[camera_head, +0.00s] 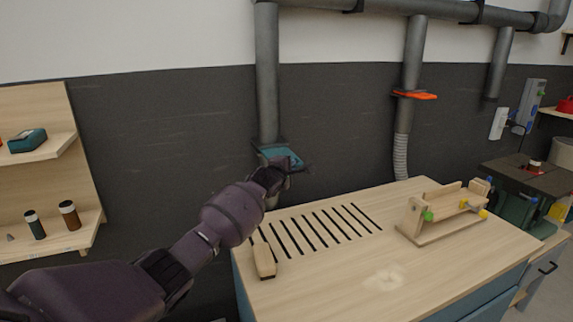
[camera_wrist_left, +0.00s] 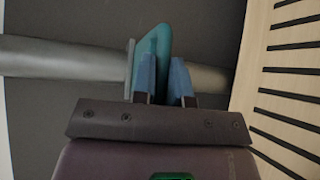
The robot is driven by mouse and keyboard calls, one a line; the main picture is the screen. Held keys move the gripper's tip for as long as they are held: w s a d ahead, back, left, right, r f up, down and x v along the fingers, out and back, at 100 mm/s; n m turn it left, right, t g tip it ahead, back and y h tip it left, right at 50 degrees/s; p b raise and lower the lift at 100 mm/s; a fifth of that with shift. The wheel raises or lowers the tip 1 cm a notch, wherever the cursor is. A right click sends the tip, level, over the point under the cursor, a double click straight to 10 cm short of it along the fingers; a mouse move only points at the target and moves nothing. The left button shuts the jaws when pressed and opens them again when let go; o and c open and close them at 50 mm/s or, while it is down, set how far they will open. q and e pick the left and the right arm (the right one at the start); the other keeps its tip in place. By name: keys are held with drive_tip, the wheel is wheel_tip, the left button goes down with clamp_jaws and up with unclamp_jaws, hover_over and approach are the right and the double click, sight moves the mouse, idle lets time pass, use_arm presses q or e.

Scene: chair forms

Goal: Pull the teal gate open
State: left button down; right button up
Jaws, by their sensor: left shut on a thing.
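The teal gate (camera_head: 283,154) is a flat plate set across the left grey pipe (camera_head: 267,80), above the back left edge of the bench. My left gripper (camera_head: 279,169) is at the gate, and its arm hides part of the pipe below. In the left wrist view, the teal gate (camera_wrist_left: 158,45) stands between the blue fingertips of my left gripper (camera_wrist_left: 163,78), which is shut on it. The pipe (camera_wrist_left: 70,62) runs sideways behind it there. My right gripper is not in view.
The slotted wooden bench (camera_head: 330,270) is below, with a wooden brush-like block (camera_head: 264,261) and a wooden jig (camera_head: 440,212) on it. An orange gate (camera_head: 414,95) sits on another pipe. A shelf (camera_head: 40,200) stands at the left.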

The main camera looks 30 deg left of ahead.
use_arm(q)
drive_tip(key=shift+d+f, duration=0.15)
drive_tip(key=shift+f, duration=0.05)
drive_tip(key=c, duration=1.1)
unclamp_jaws()
drive_tip(key=shift+s+r, duration=0.15)
drive_tip(key=shift+s+d+r, duration=0.1)
drive_tip(key=shift+s+r, duration=0.15)
drive_tip(key=shift+s, duration=1.55)
drive_tip(key=shift+s+d+r, duration=0.1)
drive_tip(key=shift+s+r, duration=0.1)
drive_tip(key=shift+s, duration=1.55)
drive_tip(key=shift+s+d+r, duration=0.1)
drive_tip(key=shift+s+r, duration=0.15)
drive_tip(key=shift+s, duration=1.55)
